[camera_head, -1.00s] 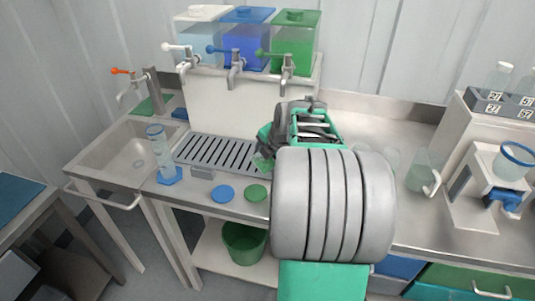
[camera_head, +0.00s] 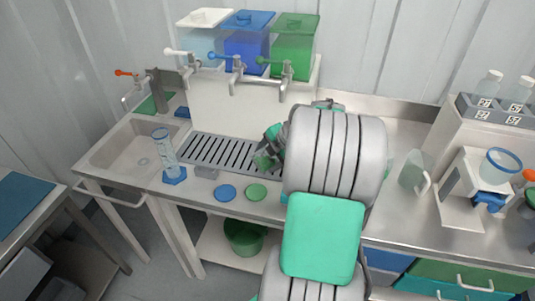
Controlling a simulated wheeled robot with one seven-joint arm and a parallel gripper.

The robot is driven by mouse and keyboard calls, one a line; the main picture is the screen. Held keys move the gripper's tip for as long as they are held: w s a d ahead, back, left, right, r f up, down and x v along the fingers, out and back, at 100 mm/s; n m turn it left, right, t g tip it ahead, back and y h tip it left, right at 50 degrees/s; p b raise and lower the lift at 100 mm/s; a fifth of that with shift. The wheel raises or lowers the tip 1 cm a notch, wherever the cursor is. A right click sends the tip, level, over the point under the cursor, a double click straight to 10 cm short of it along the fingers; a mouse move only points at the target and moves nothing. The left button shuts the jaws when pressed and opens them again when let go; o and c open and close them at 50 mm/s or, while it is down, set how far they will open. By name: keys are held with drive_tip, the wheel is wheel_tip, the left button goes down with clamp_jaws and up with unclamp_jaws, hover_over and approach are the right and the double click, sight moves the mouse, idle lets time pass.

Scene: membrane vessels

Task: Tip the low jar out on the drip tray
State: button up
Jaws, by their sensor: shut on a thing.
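The drip tray (camera_head: 215,151), a dark slotted grate, lies in the counter below the taps. My gripper (camera_head: 268,150) is over its right end, mostly hidden behind my own arm. It is shut on a small clear, greenish vessel (camera_head: 264,163), which looks like the low jar. The vessel appears tilted over the tray's right edge. Its mouth and what is in it are too small to make out.
Three tanks, white (camera_head: 203,35), blue (camera_head: 248,40) and green (camera_head: 294,45), stand behind with taps over the tray. A tall cylinder (camera_head: 164,150) stands at left by the sink (camera_head: 135,145). A clear jug (camera_head: 413,170) is at right.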

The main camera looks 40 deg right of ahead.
drive_tip(key=shift+r+y+p, duration=0.45)
drive_tip(key=shift+y+p, duration=0.05)
drive_tip(key=shift+p, duration=0.9)
drive_tip(key=y+p, duration=0.1)
drive_tip(key=d+r+m+y+p, duration=0.1)
drive_tip(key=y+p, duration=0.1)
drive_tip(key=shift+r+t, duration=0.15)
drive_tip(key=shift+t, duration=0.25)
drive_tip(key=shift+s+d+r+m+t+y+p, duration=0.1)
drive_tip(key=shift+d+r+m+t+y+p, duration=0.1)
drive_tip(key=shift+y+p, duration=0.2)
drive_tip(key=shift+d+r+m+t+y+p, duration=0.1)
drive_tip(key=shift+m+y+p, duration=0.1)
drive_tip(key=shift+y+p, duration=0.2)
drive_tip(key=shift+d+y, duration=0.25)
drive_tip(key=shift+y, duration=0.35)
drive_tip(key=shift+d+r+m+y, duration=0.1)
drive_tip(key=shift+r+m+y, duration=0.2)
drive_tip(key=shift+y, duration=0.1)
